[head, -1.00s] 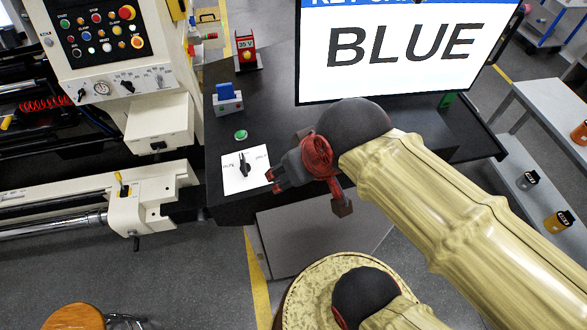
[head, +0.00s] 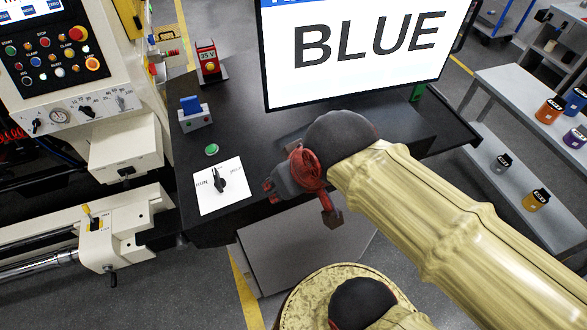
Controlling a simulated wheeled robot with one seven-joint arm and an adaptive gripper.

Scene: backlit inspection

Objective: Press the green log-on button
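A small round green button (head: 211,149) sits on the black desk top, just behind a white plate with a black rotary switch (head: 220,182). The button looks clear of anything on top of it. My gripper (head: 269,191) is over the front part of the desk, to the right of the switch plate and to the right and front of the button. It is apart from the button. Its fingers are dark and seen end-on, so their opening does not show clearly. Nothing visible is held.
A screen reading "BLUE" (head: 365,45) stands at the desk's back right. A cream machine panel (head: 60,60) stands left. Shelves with jars (head: 537,200) are right.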

